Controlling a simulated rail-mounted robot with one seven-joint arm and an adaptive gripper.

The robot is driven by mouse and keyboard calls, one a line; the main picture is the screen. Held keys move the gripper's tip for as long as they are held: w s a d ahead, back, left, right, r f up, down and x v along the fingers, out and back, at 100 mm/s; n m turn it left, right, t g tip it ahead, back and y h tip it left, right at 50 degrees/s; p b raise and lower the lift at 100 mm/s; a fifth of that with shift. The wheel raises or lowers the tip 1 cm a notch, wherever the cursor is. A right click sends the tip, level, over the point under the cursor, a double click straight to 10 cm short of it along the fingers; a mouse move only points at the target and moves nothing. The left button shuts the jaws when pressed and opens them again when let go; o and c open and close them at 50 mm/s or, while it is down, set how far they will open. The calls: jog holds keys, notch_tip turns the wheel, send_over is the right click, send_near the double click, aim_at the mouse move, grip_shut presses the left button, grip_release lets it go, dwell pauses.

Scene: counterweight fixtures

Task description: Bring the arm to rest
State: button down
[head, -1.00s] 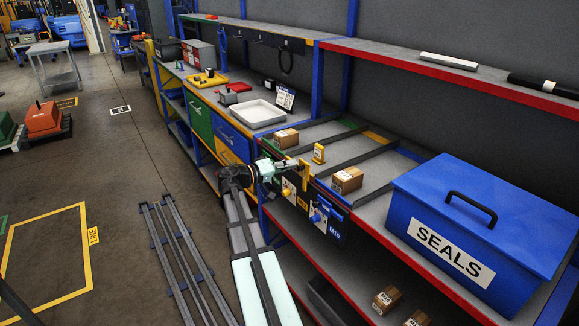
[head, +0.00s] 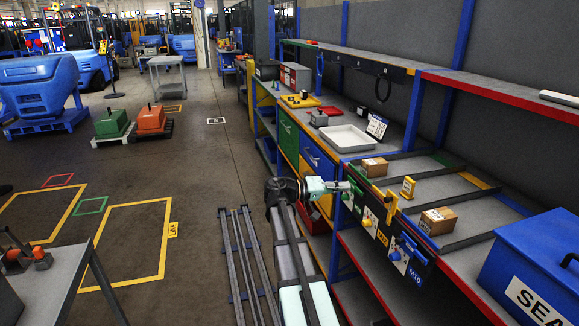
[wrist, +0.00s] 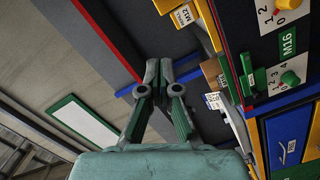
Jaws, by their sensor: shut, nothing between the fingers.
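My arm reaches out beside the workbench, and my gripper (head: 346,186) points right at the bench's front edge in the head view. It is next to the green-handled M16 panel, left of the yellow handle (head: 392,208). In the wrist view my gripper (wrist: 162,68) has its fingertips together with nothing between them. The green handle (wrist: 245,75) and the M16 dial panel (wrist: 285,45) are to the right of the fingers there. I cannot tell whether the gripper touches the panel.
Cardboard boxes (head: 438,221) sit in the bench's lanes. A blue seals box (head: 535,265) stands at the right. A white tray (head: 349,139) lies farther back. The floor left of the rails is mostly open, with a grey table (head: 60,275) at the near left.

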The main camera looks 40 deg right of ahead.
jog(key=a+f+n+t+y, duration=0.2)
jog(key=a+f+n+y, duration=0.1)
jog(key=f, duration=0.7)
jog(key=a+f+n+t+y, duration=0.2)
jog(key=a+f, duration=0.2)
jog(key=f, duration=0.6)
jog(key=s+a+f+n+t+y, duration=0.1)
jog(key=s+a+f+n+y, duration=0.15)
jog(key=a+f, duration=0.7)
jog(key=s+a+f+n+y, duration=0.1)
jog(key=s+a+f+y, duration=0.2)
jog(key=a+f, duration=0.65)
jog(key=s+a+f+g+y, duration=0.2)
jog(key=s+a+f+y, duration=0.3)
jog(key=s+a+f, duration=1)
jog(key=s+a+f+n+g, duration=0.1)
jog(key=s+a+f, duration=0.2)
jog(key=s, duration=0.4)
jog(key=s+a+f+n+g, duration=0.1)
jog(key=s+a+f, duration=0.2)
jog(key=s, duration=0.4)
jog(key=shift+a+g, duration=0.3)
jog(key=shift+g, duration=0.1)
